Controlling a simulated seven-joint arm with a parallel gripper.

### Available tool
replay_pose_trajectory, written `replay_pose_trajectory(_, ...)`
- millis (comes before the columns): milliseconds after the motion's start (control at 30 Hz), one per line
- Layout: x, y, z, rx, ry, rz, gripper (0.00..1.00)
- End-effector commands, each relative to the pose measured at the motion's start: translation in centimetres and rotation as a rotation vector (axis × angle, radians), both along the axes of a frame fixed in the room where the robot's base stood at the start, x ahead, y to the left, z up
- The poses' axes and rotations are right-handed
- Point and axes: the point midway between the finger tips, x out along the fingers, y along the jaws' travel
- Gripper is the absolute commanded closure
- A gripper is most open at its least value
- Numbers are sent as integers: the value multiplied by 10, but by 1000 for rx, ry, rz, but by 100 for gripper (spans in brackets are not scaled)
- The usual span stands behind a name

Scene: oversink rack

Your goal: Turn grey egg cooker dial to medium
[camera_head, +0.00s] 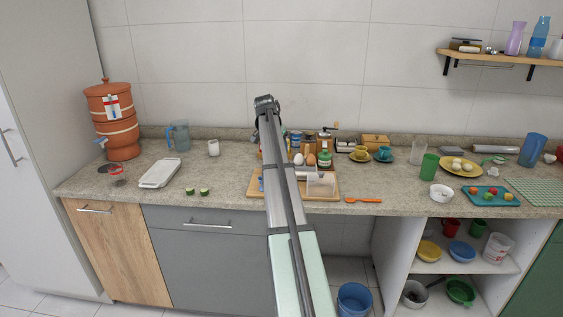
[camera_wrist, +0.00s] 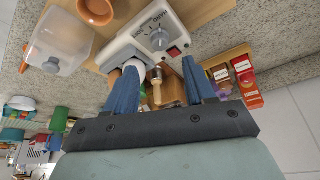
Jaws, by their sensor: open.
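The grey egg cooker (camera_wrist: 135,42) is in the upper middle of the wrist view, tilted in the picture. Its front panel carries a round grey dial (camera_wrist: 160,39) with printing around it and a red switch (camera_wrist: 174,52). The dial's setting is too small to read. My gripper (camera_wrist: 158,88) is open, its two blue fingers apart and pointing toward the cooker. The dial lies beyond the fingertips, and I see no contact with it. A white egg (camera_wrist: 131,73) shows at the cooker between the fingers. In the head view my arm hides the gripper and most of the cooker.
A clear container (camera_wrist: 60,40) and a brown cup (camera_wrist: 97,9) are beside the cooker. Small red boxes (camera_wrist: 247,83) stand on its other side.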

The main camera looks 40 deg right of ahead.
Motion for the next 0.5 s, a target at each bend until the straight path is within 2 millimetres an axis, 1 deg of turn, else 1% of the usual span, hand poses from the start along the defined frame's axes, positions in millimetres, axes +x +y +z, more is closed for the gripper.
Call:
replay_pose_trajectory(33, 1, -4, -10, 1, 1, 0, 46)
replay_pose_trajectory(200, 5, -14, -37, 1, 1, 0, 46)
replay_pose_trajectory(400, 8, -24, -61, 1, 1, 1, 46)
replay_pose_trajectory(500, 9, -26, -68, 0, 0, 1, 46)
